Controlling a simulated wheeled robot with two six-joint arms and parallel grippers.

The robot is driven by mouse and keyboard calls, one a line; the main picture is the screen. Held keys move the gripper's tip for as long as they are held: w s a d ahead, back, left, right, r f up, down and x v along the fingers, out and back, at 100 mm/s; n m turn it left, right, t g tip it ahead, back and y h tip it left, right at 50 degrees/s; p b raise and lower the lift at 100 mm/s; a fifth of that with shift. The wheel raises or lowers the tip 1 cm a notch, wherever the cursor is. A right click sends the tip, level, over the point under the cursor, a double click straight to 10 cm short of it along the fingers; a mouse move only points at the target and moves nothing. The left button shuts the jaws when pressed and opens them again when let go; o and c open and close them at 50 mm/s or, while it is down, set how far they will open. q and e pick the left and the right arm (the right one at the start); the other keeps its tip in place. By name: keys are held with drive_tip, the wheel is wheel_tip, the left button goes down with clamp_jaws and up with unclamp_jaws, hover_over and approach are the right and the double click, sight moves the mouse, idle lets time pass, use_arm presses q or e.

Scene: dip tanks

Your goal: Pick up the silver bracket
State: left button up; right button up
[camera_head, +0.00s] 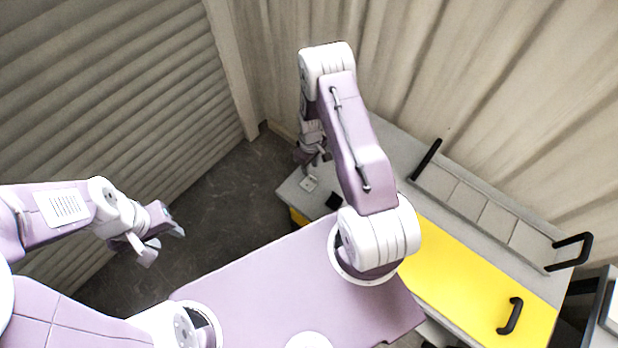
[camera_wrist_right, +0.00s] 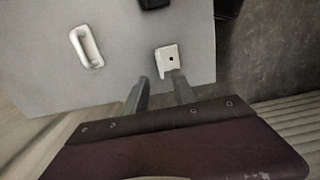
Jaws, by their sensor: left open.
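A small pale silver bracket (camera_wrist_right: 167,58) with a dark hole lies on the grey tabletop in the right wrist view. It also shows near the table's left corner in the head view (camera_head: 309,184). My right gripper (camera_wrist_right: 160,82) is open and empty, with its fingertips just short of the bracket; the right finger overlaps the bracket's lower edge in the picture, and I cannot tell whether they touch. In the head view my right gripper (camera_head: 314,160) is above that corner, partly hidden by my arm. My left gripper (camera_head: 160,246) is open and empty over the floor.
A silver loop-shaped piece (camera_wrist_right: 87,47) lies left of the bracket in the right wrist view. A black block (camera_head: 334,200) is close by on the table. A yellow panel (camera_head: 470,270) with a black handle (camera_head: 510,316) and a row of grey lids (camera_head: 468,199) lie to the right.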

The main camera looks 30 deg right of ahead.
sight(310, 176)
drive_tip(key=shift+f, duration=0.55)
drive_tip(key=shift+s+d+f, duration=0.1)
drive_tip(key=shift+f, duration=0.25)
drive_tip(key=shift+f+p, duration=0.25)
drive_tip(key=shift+p, duration=0.15)
wheel_tip(310, 176, down, 4)
drive_tip(key=shift+r+p, duration=0.1)
drive_tip(key=shift+p, duration=0.65)
drive_tip(key=shift+f, duration=0.45)
clamp_jaws()
